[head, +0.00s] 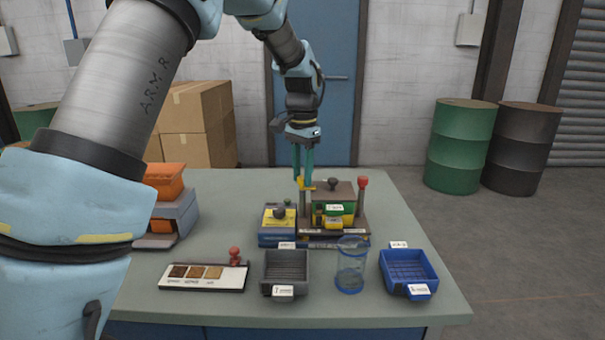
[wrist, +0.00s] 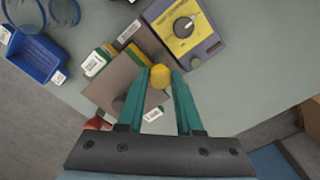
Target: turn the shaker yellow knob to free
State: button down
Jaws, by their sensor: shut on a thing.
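My gripper (head: 304,182) points down over the bench, its teal fingers closed around the yellow knob (head: 306,185). In the wrist view the rounded yellow knob (wrist: 160,76) sits between the fingertips of my gripper (wrist: 162,82), with a finger on each side. The knob is beside the shaker (head: 333,190), a brown-topped unit with green and yellow parts. The shaker's brown top (wrist: 112,82) lies left of the knob in the wrist view. The fingers partly hide the knob in the head view, and I cannot read its setting or a free mark.
A blue box with a yellow dial plate (head: 274,220) stands close left of the shaker. A red-topped post (head: 363,182) rises at its right. In front are a grey tray (head: 285,258), a clear cup (head: 351,262), a blue tray (head: 408,266) and a sample board (head: 204,277).

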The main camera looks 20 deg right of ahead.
jog(key=shift+n, duration=0.4)
jog(key=n+p, duration=0.1)
jog(key=n, duration=0.2)
jog(key=shift+r+n, duration=0.1)
jog(key=shift+n, duration=0.2)
jog(key=n+p, duration=0.1)
jog(key=n, duration=0.3)
jog(key=shift+n, duration=0.3)
jog(key=n+p, duration=0.1)
jog(key=n, duration=0.3)
jog(key=shift+n+p, duration=0.9)
jog(key=shift+n, duration=1.6)
jog(key=c, duration=0.6)
grip_release()
